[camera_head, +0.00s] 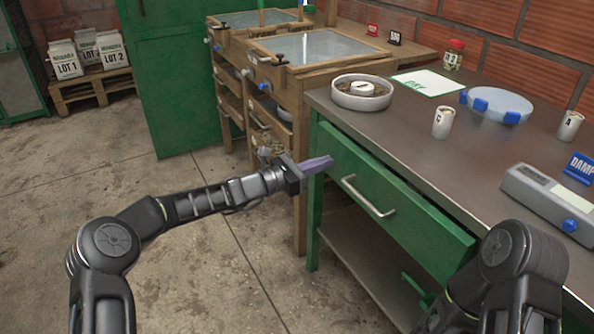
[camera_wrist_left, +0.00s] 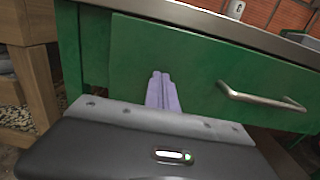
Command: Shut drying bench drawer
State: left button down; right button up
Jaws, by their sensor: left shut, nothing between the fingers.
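The green drawer (camera_head: 390,195) with a metal bar handle (camera_head: 368,197) is in the front of the metal-topped bench. Its front stands out a little from under the top, with a dark gap along its upper edge. The wrist view shows the drawer front (camera_wrist_left: 200,68) and the handle (camera_wrist_left: 260,97) at right. My left gripper (camera_head: 328,161) is shut and empty, its purple fingers pointing at the left end of the drawer front, left of the handle. The fingertips (camera_wrist_left: 161,74) look close to the front; I cannot tell whether they touch. My right gripper is not in view.
On the bench top (camera_head: 410,135) are a round dish (camera_head: 362,104), a blue-clipped disc (camera_head: 497,104), small cups and a scale (camera_head: 550,195). A wooden bench (camera_head: 262,100) stands at left. The floor (camera_head: 190,230) at left is clear.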

aim_at(338, 156)
pick_arm(q)
jog(key=x, duration=0.5)
jog(key=shift+d, duration=0.15)
jog(key=shift+w+r, duration=0.1)
jog(key=shift+r, duration=0.05)
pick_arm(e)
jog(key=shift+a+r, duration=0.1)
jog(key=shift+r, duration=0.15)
pick_arm(q)
jog(key=shift+r, duration=0.2)
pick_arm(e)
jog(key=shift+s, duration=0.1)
